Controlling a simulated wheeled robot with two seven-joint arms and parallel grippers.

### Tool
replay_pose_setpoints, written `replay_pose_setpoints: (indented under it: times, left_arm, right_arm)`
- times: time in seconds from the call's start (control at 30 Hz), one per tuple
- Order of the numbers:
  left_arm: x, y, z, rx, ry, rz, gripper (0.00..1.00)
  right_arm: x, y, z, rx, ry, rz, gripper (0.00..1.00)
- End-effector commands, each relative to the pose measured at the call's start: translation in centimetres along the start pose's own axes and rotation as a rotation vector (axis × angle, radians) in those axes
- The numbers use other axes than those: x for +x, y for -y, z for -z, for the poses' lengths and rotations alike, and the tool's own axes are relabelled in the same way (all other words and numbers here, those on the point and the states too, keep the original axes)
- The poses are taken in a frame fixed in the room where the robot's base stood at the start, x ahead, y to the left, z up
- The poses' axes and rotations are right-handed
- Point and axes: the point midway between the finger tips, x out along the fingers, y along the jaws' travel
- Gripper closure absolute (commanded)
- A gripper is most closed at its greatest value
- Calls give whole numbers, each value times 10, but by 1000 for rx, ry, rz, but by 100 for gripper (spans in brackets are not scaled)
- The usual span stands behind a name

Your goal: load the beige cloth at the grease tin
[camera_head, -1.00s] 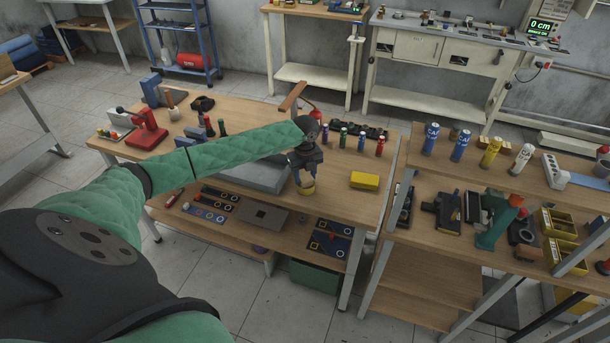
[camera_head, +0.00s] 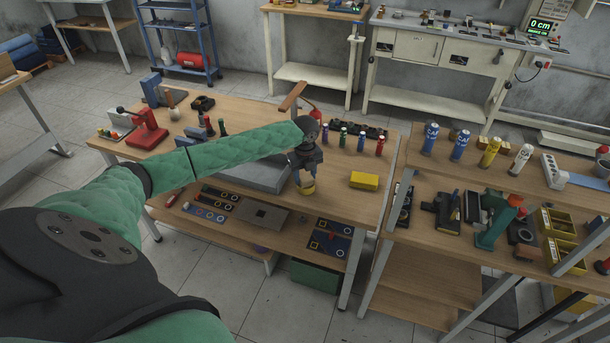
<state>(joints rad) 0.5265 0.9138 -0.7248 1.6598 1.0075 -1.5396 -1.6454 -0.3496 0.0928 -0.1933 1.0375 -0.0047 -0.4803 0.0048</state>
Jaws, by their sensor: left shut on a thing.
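My left gripper (camera_head: 305,173) points down over the wooden workbench, near its front edge. It is shut on a small beige patch, which looks like the beige cloth (camera_head: 305,180), mostly hidden by the fingers. Directly below is a small round yellow tin (camera_head: 306,190), which looks like the grease tin. The cloth is at the tin's mouth; I cannot tell whether it touches the grease inside. My right gripper is not in view.
A yellow block (camera_head: 364,180) lies to the right of the tin. Several small coloured bottles (camera_head: 343,137) stand behind. A grey plate (camera_head: 258,174) lies to the left, under my arm. A red press (camera_head: 147,131) stands further left.

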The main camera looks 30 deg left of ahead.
Motion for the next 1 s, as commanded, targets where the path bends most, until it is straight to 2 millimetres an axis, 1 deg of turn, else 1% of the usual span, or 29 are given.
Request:
replay_pose_setpoints:
  times: [0.17,0.2,0.3,0.37,1.0]
  left_arm:
    - [2,-1,1,1,-2,-3,74]
    - [3,-1,1,1,-2,-3,74]
    - [1,-1,1,1,-2,-3,74]
    - [-1,-1,1,1,-2,-3,74]
    - [-43,0,0,0,-1,-1,74]
  right_arm:
    - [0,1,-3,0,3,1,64]
    - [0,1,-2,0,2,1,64]
    - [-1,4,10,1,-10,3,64]
    - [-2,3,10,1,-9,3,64]
    - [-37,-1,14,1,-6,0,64]
